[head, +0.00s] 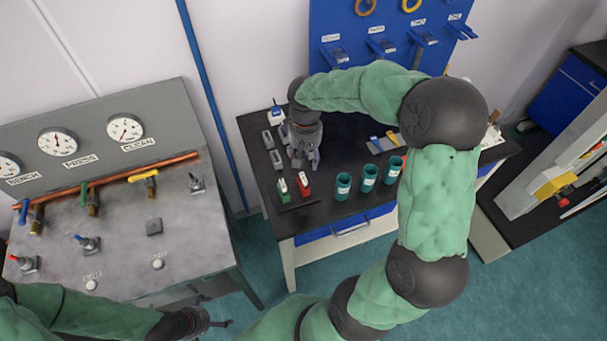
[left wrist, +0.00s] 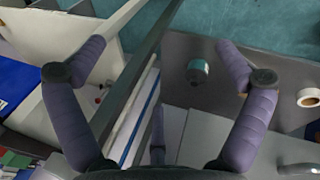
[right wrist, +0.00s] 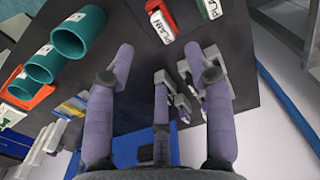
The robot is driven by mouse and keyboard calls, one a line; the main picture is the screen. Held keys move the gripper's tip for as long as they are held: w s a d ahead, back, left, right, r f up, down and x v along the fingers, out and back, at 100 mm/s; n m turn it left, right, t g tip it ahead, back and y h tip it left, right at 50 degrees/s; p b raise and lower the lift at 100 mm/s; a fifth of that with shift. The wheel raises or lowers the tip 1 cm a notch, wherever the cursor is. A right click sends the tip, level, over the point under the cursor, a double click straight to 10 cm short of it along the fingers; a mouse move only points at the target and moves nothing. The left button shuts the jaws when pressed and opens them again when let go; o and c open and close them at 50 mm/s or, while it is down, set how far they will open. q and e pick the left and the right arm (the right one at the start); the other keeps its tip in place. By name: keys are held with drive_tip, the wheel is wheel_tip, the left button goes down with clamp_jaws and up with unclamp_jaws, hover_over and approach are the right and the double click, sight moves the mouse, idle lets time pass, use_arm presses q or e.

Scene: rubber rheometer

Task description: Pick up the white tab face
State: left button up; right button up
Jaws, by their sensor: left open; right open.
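I cannot tell for sure which piece is the white tab face. Candidates are the white label on the red block (head: 303,182), the white label on the green block (head: 282,188), and the white piece with a blue part (head: 276,115) at the table's back left. The red block (right wrist: 158,18) and green block (right wrist: 206,8) also show at the top of the right wrist view. My right gripper (head: 304,157) is open above the table, beside grey blocks (head: 275,158); its right finger overlaps grey pieces in its wrist view. My left gripper (head: 216,323) is open and empty, away from the table.
Several teal cups (head: 343,186) stand right of the red block. Blue and yellow pieces (head: 385,142) lie behind them. A blue pegboard (head: 330,40) rises behind the black table (head: 325,205). A gauge panel (head: 110,200) stands at left. My right arm hides the table's right part.

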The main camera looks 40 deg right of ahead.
sight(305, 178)
wheel_tip(305, 178, down, 4)
drive_tip(key=shift+f+b, duration=0.2)
drive_tip(key=shift+b, duration=0.2)
wheel_tip(305, 178, down, 5)
drive_tip(key=shift+s+a+f+b, duration=0.1)
drive_tip(key=shift+a+b, duration=0.05)
drive_tip(key=shift+b, duration=0.6)
clamp_jaws()
